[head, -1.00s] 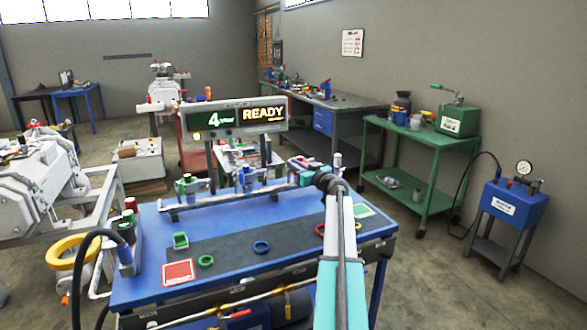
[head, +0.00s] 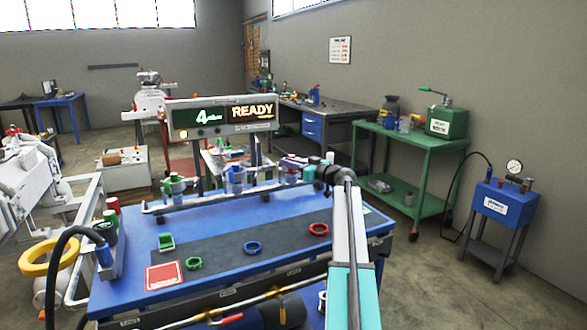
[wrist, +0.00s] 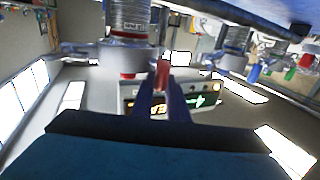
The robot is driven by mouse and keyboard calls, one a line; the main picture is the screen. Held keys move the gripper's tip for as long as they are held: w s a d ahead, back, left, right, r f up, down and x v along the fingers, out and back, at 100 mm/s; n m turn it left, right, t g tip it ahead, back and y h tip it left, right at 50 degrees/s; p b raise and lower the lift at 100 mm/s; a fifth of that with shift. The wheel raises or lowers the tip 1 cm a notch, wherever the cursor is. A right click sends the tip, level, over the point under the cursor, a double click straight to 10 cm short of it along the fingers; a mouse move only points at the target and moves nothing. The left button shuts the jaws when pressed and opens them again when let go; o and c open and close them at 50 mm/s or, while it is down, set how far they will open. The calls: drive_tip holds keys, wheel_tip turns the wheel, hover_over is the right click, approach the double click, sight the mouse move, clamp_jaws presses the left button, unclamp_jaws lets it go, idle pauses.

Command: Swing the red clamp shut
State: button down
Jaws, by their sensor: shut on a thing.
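In the wrist view, which is upside down, the two dark fingers of my gripper (wrist: 162,82) are closed on a small red piece, which looks like the handle of the red clamp (wrist: 162,70). A clear cylinder (wrist: 128,18) with a red band at its end is close beside it. In the head view my gripper (head: 296,164) is at the right end of the rail (head: 212,199) along the back of the blue table (head: 190,233). The clamp itself cannot be made out there, and its swing angle is unclear.
A display reading READY (head: 222,116) stands behind the rail. Green (head: 194,264), blue (head: 253,248) and red (head: 318,230) rings lie on the dark strip. A red card (head: 164,276) lies at the front left. A green cart (head: 412,150) stands to the right.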

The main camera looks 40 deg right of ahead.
drive_tip(key=shift+d+r, duration=0.15)
drive_tip(key=shift+d, duration=0.1)
drive_tip(key=c, duration=1.7)
unclamp_jaws()
drive_tip(key=shift+s, duration=0.15)
drive_tip(key=shift+c, duration=0.2)
drive_tip(key=shift+a, duration=0.1)
drive_tip(key=shift+s, duration=0.1)
drive_tip(key=s+d, duration=0.2)
drive_tip(key=s, duration=1.1)
drive_tip(key=shift+s, duration=0.2)
drive_tip(key=shift+d, duration=0.1)
